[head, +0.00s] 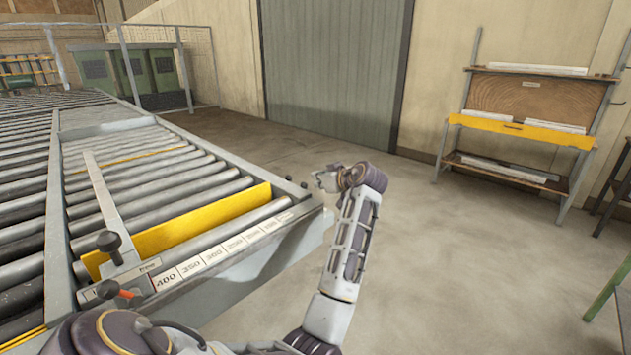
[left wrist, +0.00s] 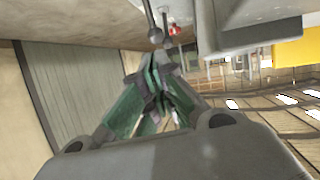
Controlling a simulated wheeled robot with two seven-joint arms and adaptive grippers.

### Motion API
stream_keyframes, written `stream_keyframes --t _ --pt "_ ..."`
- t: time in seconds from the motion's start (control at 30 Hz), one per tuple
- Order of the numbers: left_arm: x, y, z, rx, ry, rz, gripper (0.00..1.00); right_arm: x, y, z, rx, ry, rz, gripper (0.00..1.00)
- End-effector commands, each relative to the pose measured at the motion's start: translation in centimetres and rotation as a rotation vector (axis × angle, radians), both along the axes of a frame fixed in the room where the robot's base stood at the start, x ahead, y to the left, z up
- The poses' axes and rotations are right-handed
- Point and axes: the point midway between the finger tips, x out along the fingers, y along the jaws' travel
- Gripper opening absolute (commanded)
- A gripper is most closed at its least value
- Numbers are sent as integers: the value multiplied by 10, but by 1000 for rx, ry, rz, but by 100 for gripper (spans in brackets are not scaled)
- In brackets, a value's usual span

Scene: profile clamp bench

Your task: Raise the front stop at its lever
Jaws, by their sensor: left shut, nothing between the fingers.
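A yellow plate (head: 180,232) stands upright among the rollers near the bench's scale; I take it for the front stop. A yellow area (left wrist: 296,48) also shows in the left wrist view. Small dark knobs (head: 303,185) sit at the bench corner, near the plate's far end. My left gripper (head: 319,180) is just right of this corner, shut and empty. In the left wrist view, its green-sided fingers (left wrist: 156,78) point towards a grey ball (left wrist: 156,36) on a rod, with a red knob (left wrist: 173,30) behind. I cannot tell whether they touch. My right gripper is not in view.
The roller bench (head: 262,262) fills the left side, with a numbered scale on its edge. A black knob (head: 108,241) and an orange lever (head: 131,293) are at its near end. A rack (head: 535,95) stands at the right. The floor between is clear.

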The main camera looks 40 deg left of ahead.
Motion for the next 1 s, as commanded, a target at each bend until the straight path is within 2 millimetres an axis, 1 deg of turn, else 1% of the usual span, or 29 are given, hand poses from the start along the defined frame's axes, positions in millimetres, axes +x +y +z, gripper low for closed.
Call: stream_keyframes --t 0.2,0.4,0.6,0.8,1.0 --pt "-8 -27 14 -1 -1 -2 0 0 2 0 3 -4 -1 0" --pt "-14 -46 24 -1 0 -1 0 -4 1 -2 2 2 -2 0" --pt "-17 -53 28 1 -1 1 0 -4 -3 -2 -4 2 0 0" --pt "-17 -54 28 1 -1 1 0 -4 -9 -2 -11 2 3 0" --pt "-17 -54 28 1 0 1 0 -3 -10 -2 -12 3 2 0"
